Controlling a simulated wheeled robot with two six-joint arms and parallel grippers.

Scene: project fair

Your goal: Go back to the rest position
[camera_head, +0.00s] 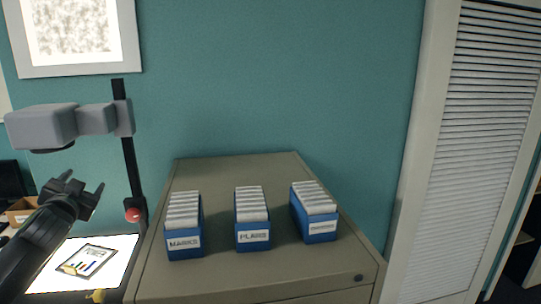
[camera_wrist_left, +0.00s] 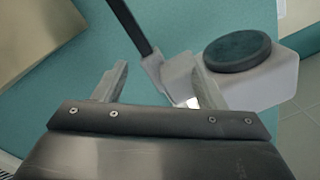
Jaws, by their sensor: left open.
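My left gripper (camera_head: 82,188) comes in from the left in the head view, raised in front of the grey overhead device on a black post. Its two fingers are apart with nothing between them. In the left wrist view the gripper (camera_wrist_left: 160,88) also shows open and empty, with the grey device head (camera_wrist_left: 272,80) and its dark round lens beyond the fingers. My right gripper is in neither view.
A lit white panel (camera_head: 48,277) holds a card with a coloured chart (camera_head: 86,262). A beige cabinet (camera_head: 220,284) bears three blue card boxes, MARKS (camera_head: 185,242), PLANS (camera_head: 253,237) and one unreadable (camera_head: 321,228). A louvred door (camera_head: 480,150) stands at right.

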